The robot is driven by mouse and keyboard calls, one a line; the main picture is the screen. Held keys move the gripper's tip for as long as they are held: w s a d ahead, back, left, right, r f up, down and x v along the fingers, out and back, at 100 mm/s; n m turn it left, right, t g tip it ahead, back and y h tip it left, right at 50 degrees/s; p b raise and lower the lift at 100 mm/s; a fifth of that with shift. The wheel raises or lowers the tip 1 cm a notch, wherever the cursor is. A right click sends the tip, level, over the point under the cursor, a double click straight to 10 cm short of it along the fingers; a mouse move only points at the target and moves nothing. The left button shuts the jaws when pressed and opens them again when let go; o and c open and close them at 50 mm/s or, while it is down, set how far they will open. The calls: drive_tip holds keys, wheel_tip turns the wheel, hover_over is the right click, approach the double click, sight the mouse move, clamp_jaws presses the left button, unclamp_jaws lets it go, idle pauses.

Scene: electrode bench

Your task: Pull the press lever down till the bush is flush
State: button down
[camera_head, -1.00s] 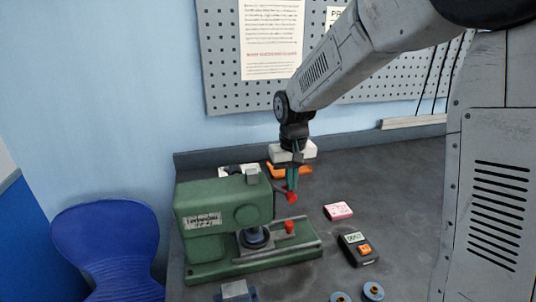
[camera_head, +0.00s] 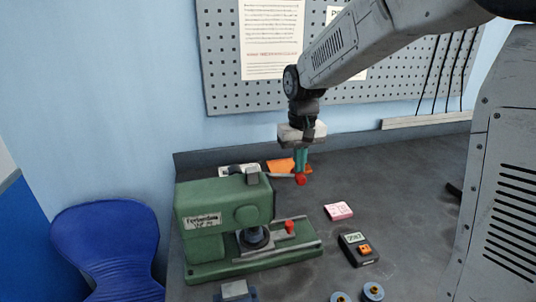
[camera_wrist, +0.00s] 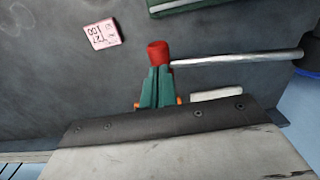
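The green press (camera_head: 222,218) stands on the bench at the left of the head view. Its lever (camera_head: 284,175) is a silver rod with a red knob (camera_head: 300,179) at its end, sticking out to the right near the top of the press. My gripper (camera_head: 301,168) points down with its teal fingertips closed on the knob. In the wrist view the knob (camera_wrist: 158,53) sits at the fingertips (camera_wrist: 156,75) and the rod (camera_wrist: 235,59) runs right. A dark round part (camera_head: 254,240) shows under the press head; whether the bush is flush cannot be told.
A red knob-like piece (camera_head: 289,227) stands on the press base. A pink note (camera_head: 338,211) and a dark meter (camera_head: 357,249) lie right of the press. An orange item (camera_head: 283,165) lies behind. Blue-grey round pieces (camera_head: 373,291) are at the front. The bench's right side is mostly clear.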

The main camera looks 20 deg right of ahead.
drive_tip(key=shift+d+r, duration=0.2)
drive_tip(key=shift+r, duration=0.45)
drive_tip(key=shift+r, duration=2.6)
drive_tip(key=r, duration=0.2)
drive_tip(key=a+r, duration=0.1)
drive_tip(key=r, duration=0.2)
drive_tip(key=shift+a, duration=0.2)
